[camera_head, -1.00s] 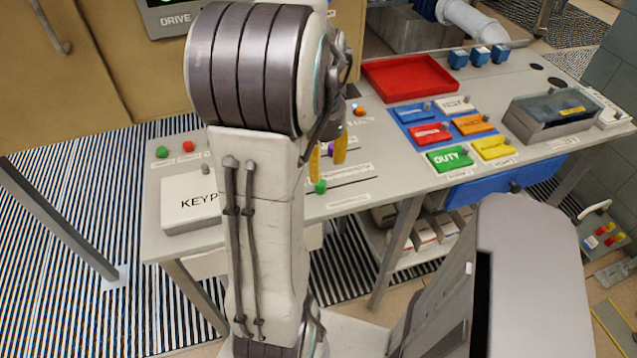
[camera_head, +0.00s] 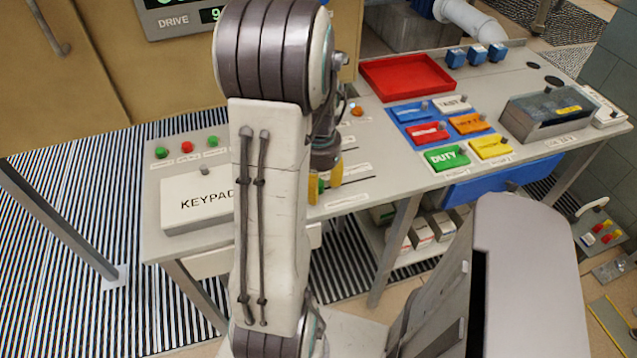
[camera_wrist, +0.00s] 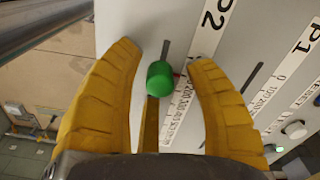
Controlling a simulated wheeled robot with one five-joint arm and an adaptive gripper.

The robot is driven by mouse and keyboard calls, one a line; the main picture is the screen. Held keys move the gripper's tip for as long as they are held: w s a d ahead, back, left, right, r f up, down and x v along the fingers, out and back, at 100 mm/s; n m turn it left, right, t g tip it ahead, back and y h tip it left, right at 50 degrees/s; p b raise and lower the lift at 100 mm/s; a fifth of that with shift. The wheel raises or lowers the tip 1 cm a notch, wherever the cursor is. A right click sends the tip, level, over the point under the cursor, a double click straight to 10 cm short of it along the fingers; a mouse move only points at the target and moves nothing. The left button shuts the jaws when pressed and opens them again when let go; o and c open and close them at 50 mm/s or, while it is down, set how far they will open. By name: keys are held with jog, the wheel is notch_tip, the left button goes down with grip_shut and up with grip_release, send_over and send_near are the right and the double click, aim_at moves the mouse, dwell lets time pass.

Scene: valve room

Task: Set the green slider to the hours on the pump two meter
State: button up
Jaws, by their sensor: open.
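The green slider (camera_wrist: 160,78) is a round knob on a dark slot in the pale panel, beside a printed scale strip (camera_wrist: 190,95) near a "P2" label. My gripper (camera_wrist: 165,57) is open, with its yellow fingers on either side of the knob and gaps showing on both sides. The scale numbers are too blurred to read surely. I cannot identify a pump two meter; a "DRIVE" display (camera_head: 175,20) is partly cut off.
The desk holds a keypad cover (camera_head: 192,203), a red tray (camera_head: 408,78), several coloured labelled blocks such as the green "DUTY" one (camera_head: 446,159), and a clear-lidded box (camera_head: 560,115). In the wrist view, another slot lies right of the scale.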

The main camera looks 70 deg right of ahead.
jog(key=shift+c, duration=0.3)
grip_shut()
dwell(0.3)
